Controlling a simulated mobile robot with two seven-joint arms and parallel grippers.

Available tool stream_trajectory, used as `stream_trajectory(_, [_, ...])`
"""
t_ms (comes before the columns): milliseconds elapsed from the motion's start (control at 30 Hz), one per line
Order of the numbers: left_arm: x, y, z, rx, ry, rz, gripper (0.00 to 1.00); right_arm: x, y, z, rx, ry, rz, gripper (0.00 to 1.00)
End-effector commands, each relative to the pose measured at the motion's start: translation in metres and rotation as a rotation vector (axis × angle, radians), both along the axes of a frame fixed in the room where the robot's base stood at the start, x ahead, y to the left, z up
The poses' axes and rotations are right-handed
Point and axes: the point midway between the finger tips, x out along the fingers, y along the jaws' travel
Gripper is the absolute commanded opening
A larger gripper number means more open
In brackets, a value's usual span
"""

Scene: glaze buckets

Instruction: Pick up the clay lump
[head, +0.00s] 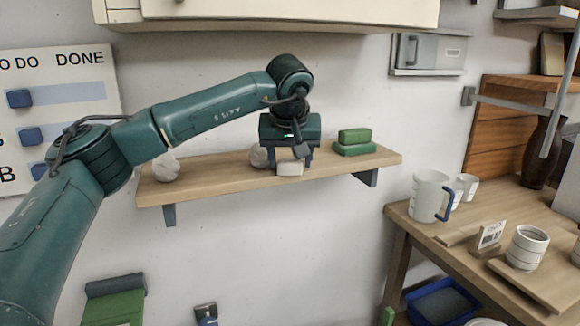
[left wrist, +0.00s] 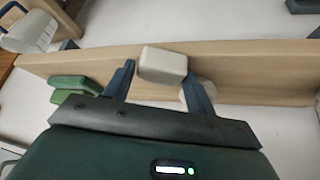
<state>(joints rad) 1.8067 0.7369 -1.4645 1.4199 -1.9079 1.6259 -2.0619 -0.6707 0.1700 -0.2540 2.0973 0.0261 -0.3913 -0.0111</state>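A grey, rounded lump (head: 165,168) that looks like clay sits near the left end of the wooden shelf (head: 222,176). A second grey lump (head: 259,157) sits just left of my left gripper (head: 291,160), partly hidden by it. In the left wrist view a pale lump (left wrist: 207,87) shows behind one finger. The left gripper points down at the shelf's front edge. A white, smooth-edged block (head: 290,168) is between its fingertips, also seen in the left wrist view (left wrist: 163,64). The fingers lie close on both sides; firm contact is unclear. My right gripper is out of view.
Green blocks (head: 354,142) are stacked on the shelf right of the gripper. A cabinet (head: 270,12) hangs above. A wooden table (head: 398,222) at right holds a white pitcher (head: 427,196) and cups. The shelf between the two lumps is clear.

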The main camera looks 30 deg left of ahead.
Motion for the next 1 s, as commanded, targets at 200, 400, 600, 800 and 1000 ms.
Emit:
stream_trajectory(200, [0.000,0.000,0.000,0.000,0.000,0.000,0.37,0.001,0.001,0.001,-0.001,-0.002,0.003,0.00])
stream_trajectory(400, [0.000,0.000,0.001,0.000,-0.001,0.000,0.26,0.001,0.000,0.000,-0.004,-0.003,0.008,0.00])
stream_trajectory(600, [0.000,0.000,0.001,0.000,-0.001,0.000,0.26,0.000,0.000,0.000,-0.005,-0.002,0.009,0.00])
stream_trajectory(800, [-0.002,-0.004,0.013,-0.001,-0.003,0.000,0.26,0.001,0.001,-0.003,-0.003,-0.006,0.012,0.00])
stream_trajectory(1000, [-0.002,-0.004,0.042,-0.001,-0.005,0.001,0.26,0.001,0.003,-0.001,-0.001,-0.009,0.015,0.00])
